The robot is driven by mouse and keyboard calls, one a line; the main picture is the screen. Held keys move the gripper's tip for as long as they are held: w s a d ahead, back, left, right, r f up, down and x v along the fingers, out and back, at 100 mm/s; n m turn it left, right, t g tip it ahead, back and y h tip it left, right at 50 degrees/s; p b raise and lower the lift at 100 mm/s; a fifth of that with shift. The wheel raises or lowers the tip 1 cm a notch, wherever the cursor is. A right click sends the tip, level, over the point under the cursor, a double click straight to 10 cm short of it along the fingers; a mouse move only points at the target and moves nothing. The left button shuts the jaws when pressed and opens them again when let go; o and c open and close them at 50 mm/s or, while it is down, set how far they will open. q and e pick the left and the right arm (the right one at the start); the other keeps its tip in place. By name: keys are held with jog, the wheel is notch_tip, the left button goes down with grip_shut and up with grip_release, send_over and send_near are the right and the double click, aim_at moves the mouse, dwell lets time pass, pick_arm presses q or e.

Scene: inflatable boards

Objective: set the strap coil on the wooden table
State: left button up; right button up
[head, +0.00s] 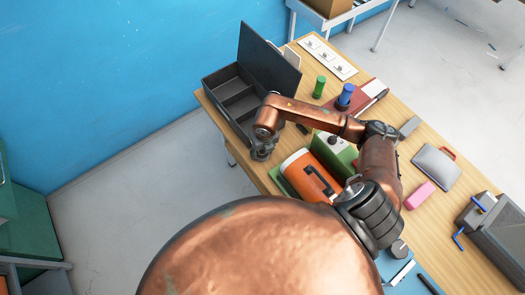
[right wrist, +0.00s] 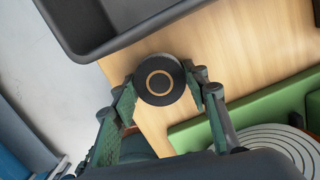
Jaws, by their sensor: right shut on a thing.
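My right gripper (head: 262,151) is at the left edge of the wooden table (head: 440,225), beside the open dark case. In the right wrist view the gripper (right wrist: 160,88) is shut on the strap coil (right wrist: 159,80), a black disc with a tan ring, one finger on each side. The coil is over the wooden table top (right wrist: 245,55), near its edge; I cannot tell whether it touches the wood. In the head view the coil is hidden or too small to make out. My left gripper is not in view.
The dark case (head: 270,57) stands open with its lid up; its rim (right wrist: 140,32) is close to the coil. An orange cooler (head: 303,172) and green items stand nearer me. Green (head: 319,87) and blue (head: 346,96) cylinders stand farther back. Bare wood lies right of the coil.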

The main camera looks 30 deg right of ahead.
aim_at(264, 155)
jog(key=o, duration=1.2)
jog(key=shift+f, duration=0.1)
notch_tip(264, 155, up, 12)
jog(key=s, duration=0.1)
jog(key=shift+s, duration=0.25)
jog(key=shift+a, duration=0.1)
